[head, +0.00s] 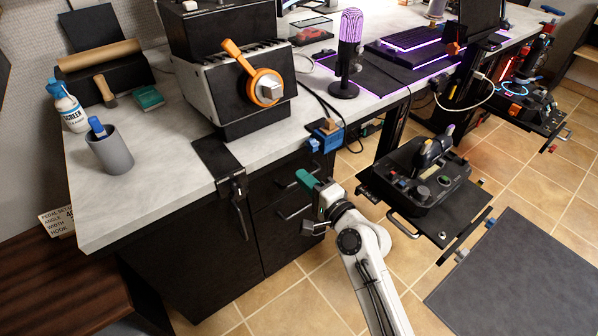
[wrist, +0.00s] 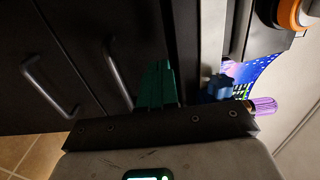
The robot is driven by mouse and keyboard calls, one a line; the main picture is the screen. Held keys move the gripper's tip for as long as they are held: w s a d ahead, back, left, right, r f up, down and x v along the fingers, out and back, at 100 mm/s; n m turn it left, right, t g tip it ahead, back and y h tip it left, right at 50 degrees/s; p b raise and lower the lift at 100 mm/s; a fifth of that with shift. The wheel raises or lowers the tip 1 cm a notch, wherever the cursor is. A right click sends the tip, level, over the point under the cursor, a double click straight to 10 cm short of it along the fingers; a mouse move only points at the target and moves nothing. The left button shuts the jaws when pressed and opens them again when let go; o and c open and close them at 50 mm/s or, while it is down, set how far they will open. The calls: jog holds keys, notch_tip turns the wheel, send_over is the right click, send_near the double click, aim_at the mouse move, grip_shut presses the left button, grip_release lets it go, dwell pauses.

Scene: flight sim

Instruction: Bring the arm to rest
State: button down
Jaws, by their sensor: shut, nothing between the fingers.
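My gripper (head: 304,179), with green fingers, is held out in front of the dark drawer cabinet (head: 280,227), below the desk's front edge. Its fingers are shut with nothing between them. My white arm reaches up to it from the bottom of the head view. In the wrist view the green fingers (wrist: 156,84) stand together in front of the dark cabinet fronts. I cannot tell the exact gap between fingertips and cabinet.
The grey desk (head: 170,200) has a black clamp (head: 236,190) and a blue-and-wood piece (head: 326,136) at its front edge. A joystick unit (head: 425,180) on a tray juts out right of my arm. Tiled floor (head: 320,290) is open beside the arm; a dark mat (head: 530,270) lies at right.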

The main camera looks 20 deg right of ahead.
jog(key=s+d+f+n+g+h, duration=0.1)
jog(key=s+f+n+g, duration=0.45)
jog(key=s, duration=0.55)
jog(key=s+d+f+n+g, duration=0.1)
jog(key=s+f+n+g, duration=0.4)
jog(key=s, duration=0.7)
jog(key=s+d+f+n+g+h, duration=0.1)
jog(key=s+d+n+g+h, duration=0.2)
jog(key=s, duration=0.5)
jog(key=s+d+f+n+g+h, duration=0.1)
jog(key=s+d+g+h, duration=0.15)
jog(key=s+d, duration=0.45)
notch_tip(320, 180, up, 21)
jog(key=s+a+p, duration=0.1)
jog(key=a+p, duration=0.1)
jog(key=p, duration=1.8)
jog(key=shift+s+a+f+y+p, duration=0.2)
jog(key=shift+s+y+p, duration=0.1)
jog(key=shift+y+p, duration=0.1)
jog(key=shift+m, duration=0.25)
